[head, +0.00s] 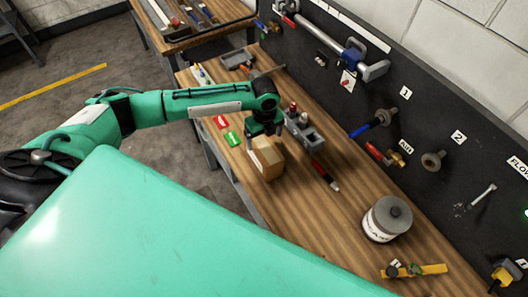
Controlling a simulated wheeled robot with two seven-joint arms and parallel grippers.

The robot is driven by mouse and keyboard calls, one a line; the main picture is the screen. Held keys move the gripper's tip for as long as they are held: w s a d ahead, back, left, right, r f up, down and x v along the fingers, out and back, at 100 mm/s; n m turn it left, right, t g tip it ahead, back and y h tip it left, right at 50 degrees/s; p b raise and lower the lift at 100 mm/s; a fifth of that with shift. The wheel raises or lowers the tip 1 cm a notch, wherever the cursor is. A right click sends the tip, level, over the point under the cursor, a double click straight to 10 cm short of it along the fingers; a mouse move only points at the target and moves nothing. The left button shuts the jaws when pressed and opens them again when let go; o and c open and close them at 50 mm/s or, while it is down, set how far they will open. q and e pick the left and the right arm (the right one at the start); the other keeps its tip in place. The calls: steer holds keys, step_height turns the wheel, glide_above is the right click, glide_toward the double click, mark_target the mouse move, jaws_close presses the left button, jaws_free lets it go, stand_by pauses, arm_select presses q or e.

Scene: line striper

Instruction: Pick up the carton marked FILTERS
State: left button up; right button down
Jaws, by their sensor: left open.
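A small tan carton (267,165) stands on the wooden workbench, near its front edge. No FILTERS marking can be read on it from here. My left arm reaches in from the left, and my left gripper (265,139) points down at the carton's top. The gripper is open. Its fingers overlap the upper part of the carton in the picture; I cannot tell whether they touch it. My right gripper is out of view.
A grey block holder (306,133) stands close to the right of the carton. Red (221,122) and green (233,138) tags lie left. A lidded grey canister (386,219) stands far right.

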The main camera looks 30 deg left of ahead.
mark_target(264, 144)
arm_select(q)
step_height(264, 144, down, 3)
steer(key=shift+r, duration=0.15)
steer(key=shift+w+f, duration=0.15)
steer(key=shift+f, duration=0.95)
steer(key=f, duration=0.1)
steer(key=s+f, duration=0.1)
steer(key=f, duration=0.1)
steer(key=shift+a+f, duration=0.1)
steer(key=shift+f, duration=0.05)
steer(key=shift+w+f, duration=0.1)
steer(key=shift+f, duration=0.15)
steer(key=c, duration=1.3)
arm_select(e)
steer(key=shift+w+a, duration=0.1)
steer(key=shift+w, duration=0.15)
arm_select(q)
steer(key=shift+r, duration=0.15)
steer(key=shift+c, duration=0.2)
